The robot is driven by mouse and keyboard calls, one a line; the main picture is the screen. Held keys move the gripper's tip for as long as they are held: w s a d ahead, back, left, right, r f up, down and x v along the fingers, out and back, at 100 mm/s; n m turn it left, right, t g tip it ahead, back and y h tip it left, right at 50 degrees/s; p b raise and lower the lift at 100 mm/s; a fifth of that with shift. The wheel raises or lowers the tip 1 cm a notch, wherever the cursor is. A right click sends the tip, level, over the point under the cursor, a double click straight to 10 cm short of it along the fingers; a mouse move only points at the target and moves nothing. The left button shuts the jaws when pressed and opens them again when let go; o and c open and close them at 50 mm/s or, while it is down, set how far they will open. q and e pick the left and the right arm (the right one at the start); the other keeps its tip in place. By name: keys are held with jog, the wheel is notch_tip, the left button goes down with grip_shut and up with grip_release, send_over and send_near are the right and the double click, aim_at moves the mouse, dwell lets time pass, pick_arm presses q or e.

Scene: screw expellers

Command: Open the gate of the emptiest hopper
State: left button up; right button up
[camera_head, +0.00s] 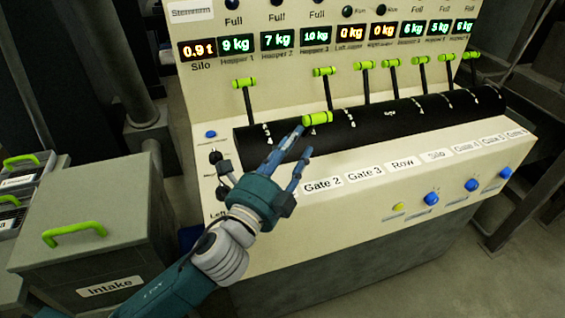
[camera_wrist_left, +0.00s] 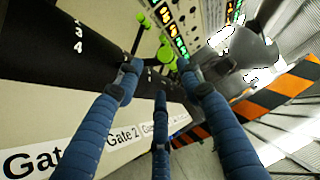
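The console (camera_head: 395,220) carries a row of levers with green handles along a black drum (camera_head: 390,122). One lever handle (camera_head: 317,118) sits lower and nearer to me than the others, behind the Gate 2 label (camera_head: 322,184). My left gripper (camera_head: 303,142) is just below this handle with its fingers spread. The left wrist view shows the three blue fingers (camera_wrist_left: 160,85) apart, with nothing visibly held; green handles (camera_wrist_left: 165,54) lie beyond them. The hopper displays read 9, 7 and 10 kg at left, then 6, 5 (camera_head: 439,27) and 6 kg at right. The right gripper is not visible.
The other levers, such as the far-left one (camera_head: 243,82), stand up. Blue knobs (camera_head: 432,198) line the lower panel. A grey Intake box (camera_head: 80,240) with a green handle stands at left. Open floor (camera_head: 470,285) shows at lower right.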

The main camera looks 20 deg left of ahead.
pick_arm(q)
jog(key=v, duration=0.6)
jog(key=shift+s, duration=0.45)
jog(key=shift+f, duration=0.1)
